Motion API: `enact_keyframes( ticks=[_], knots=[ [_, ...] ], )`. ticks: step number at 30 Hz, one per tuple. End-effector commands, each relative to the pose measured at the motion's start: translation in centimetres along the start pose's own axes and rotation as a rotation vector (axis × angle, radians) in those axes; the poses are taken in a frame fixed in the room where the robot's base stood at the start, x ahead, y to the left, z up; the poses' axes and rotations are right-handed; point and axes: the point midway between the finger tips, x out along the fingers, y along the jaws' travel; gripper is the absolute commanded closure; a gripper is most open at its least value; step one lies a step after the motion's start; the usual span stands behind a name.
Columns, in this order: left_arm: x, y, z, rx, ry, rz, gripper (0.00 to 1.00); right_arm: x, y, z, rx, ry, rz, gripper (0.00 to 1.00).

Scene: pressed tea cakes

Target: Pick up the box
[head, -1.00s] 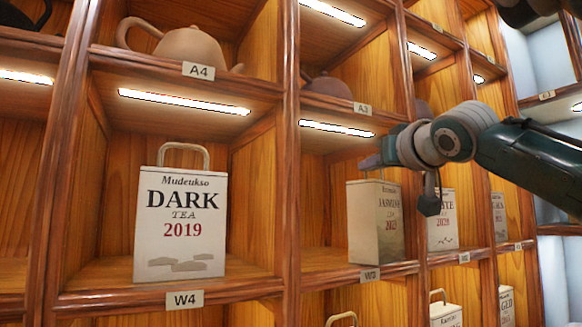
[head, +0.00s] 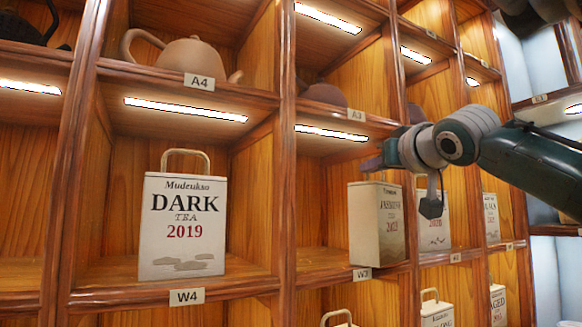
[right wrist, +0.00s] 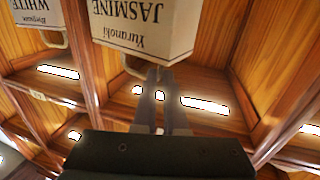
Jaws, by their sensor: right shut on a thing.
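The box is a cream tea box (head: 378,225) marked Jasmine, upright in the W3 compartment, at its front edge. In the right wrist view the same box (right wrist: 145,30) appears upside down at the top. My right gripper (head: 372,163) is at the top of this box, and its fingers (right wrist: 160,75) are shut on the box's handle (right wrist: 135,66). The fingers hide part of the handle. I cannot tell whether the box's base is clear of the shelf. My left gripper is not in view.
A white Dark Tea 2019 box (head: 183,228) stands in W4 to the left. Another pale box (head: 434,222) stands in the compartment to the right. Teapots (head: 190,56) sit on the shelf above. Wooden dividers (head: 285,180) bound each compartment.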

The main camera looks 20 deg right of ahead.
Motion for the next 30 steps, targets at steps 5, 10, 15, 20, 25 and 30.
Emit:
enact_keyframes(
  ticks=[5, 10, 15, 20, 25, 30],
  knots=[
    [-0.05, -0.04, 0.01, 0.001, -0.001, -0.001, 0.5, 0.02, 0.01, -0.04, 0.0, 0.001, -0.001, 1.0],
    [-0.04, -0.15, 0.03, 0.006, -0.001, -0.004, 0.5, 0.01, 0.02, -0.03, 0.0, 0.001, 0.0, 0.86],
    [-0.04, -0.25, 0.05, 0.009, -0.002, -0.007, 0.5, 0.02, 0.03, -0.02, 0.0, 0.001, 0.0, 0.67],
    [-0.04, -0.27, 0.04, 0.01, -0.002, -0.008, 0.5, 0.02, 0.04, -0.01, 0.0, 0.0, 0.0, 0.56],
    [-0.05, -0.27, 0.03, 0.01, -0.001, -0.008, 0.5, 0.02, 0.04, 0.01, 0.0, 0.0, 0.0, 0.56],
    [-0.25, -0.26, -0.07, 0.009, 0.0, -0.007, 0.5, 0.07, 0.05, -0.04, 0.0, -0.001, -0.001, 0.56]
  ],
)
